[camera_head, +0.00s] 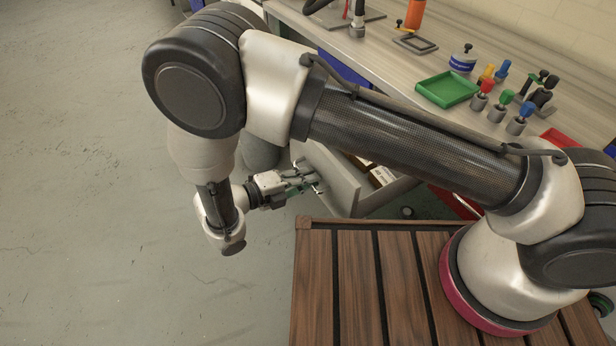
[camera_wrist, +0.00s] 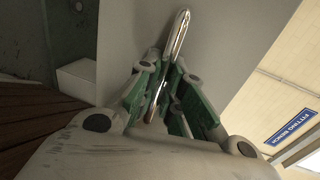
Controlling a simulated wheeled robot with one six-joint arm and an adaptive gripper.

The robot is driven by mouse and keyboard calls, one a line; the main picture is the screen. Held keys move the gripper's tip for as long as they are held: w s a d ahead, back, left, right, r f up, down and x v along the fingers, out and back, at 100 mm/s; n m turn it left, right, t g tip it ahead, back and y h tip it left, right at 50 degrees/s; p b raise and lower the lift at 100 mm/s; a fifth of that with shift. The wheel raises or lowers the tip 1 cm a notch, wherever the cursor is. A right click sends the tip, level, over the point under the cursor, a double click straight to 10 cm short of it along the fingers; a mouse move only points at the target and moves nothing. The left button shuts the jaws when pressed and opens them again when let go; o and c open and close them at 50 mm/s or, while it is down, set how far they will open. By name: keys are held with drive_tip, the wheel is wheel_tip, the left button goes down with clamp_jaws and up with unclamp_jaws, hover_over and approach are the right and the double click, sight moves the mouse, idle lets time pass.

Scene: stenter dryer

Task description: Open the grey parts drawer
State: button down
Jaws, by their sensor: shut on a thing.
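The grey drawer's front (camera_head: 335,178) stands out from under the workbench in the head view, with part of the drawer body visible behind it. In the wrist view the grey front (camera_wrist: 230,45) fills the middle. A shiny metal bar handle (camera_wrist: 179,38) is fixed on it. My gripper (camera_head: 311,184) is at the drawer front, and in the wrist view its green-and-grey fingers (camera_wrist: 164,98) are shut around the handle. The far side of the grip is hidden by the fingers.
The workbench top (camera_head: 400,60) holds a green tray (camera_head: 447,89), several coloured-top tools and an orange cylinder (camera_head: 415,14). A wooden slatted deck (camera_head: 350,280) lies in front, close to the drawer. Open grey floor (camera_head: 80,180) is on the left.

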drive_tip(key=c, duration=1.5)
unclamp_jaws()
drive_tip(key=shift+c, duration=0.2)
drive_tip(key=v, duration=1.2)
drive_tip(key=shift+w, duration=0.1)
